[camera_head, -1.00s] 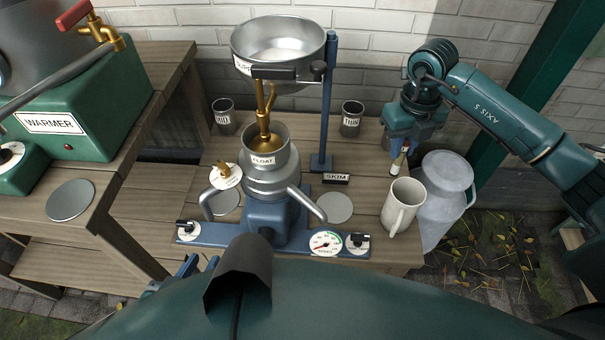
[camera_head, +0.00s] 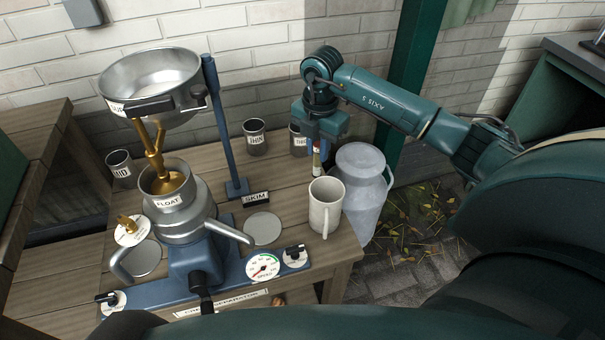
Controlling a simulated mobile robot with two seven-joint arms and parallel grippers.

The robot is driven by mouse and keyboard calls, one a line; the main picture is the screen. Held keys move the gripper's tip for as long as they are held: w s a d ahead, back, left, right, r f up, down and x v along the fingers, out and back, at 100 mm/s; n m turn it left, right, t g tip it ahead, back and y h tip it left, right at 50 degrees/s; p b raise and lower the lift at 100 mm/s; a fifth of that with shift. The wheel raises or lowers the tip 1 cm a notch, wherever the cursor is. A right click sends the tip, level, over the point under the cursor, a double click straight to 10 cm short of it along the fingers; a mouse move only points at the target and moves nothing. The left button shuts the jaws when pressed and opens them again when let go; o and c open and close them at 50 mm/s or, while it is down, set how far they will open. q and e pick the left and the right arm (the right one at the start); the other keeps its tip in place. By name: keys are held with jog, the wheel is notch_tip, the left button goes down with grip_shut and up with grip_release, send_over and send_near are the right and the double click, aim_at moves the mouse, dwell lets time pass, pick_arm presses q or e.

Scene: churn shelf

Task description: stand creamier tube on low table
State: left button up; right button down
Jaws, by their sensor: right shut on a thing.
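My right gripper (camera_head: 317,142) points down above the back right of the wooden table (camera_head: 292,190), behind the cream mug (camera_head: 326,212). It is shut on a small slim tube (camera_head: 317,163) with a pale body and a coloured band. The tube hangs about upright, its lower end close to the mug's rim; I cannot tell whether it touches anything. I cannot tell whether this wooden table is the low table. My left gripper is not in view.
The cream separator (camera_head: 185,220) with its steel bowl (camera_head: 150,78) fills the table's left and middle. Tins stand behind: one at left (camera_head: 121,170), one labelled THIN (camera_head: 255,138), another (camera_head: 298,142) beside the gripper. A grey milk can (camera_head: 362,190) stands right of the mug.

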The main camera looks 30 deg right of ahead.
aim_at(317, 172)
notch_tip(317, 172, down, 4)
jog(key=shift+r, duration=0.15)
notch_tip(317, 172, down, 4)
jog(key=shift+r+b, duration=0.1)
jog(key=shift+b, duration=0.3)
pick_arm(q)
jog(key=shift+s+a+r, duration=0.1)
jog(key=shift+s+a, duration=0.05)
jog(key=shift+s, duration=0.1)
pick_arm(e)
jog(key=shift+f, duration=0.25)
jog(key=shift+f, duration=0.15)
jog(key=c, duration=1.3)
grip_release()
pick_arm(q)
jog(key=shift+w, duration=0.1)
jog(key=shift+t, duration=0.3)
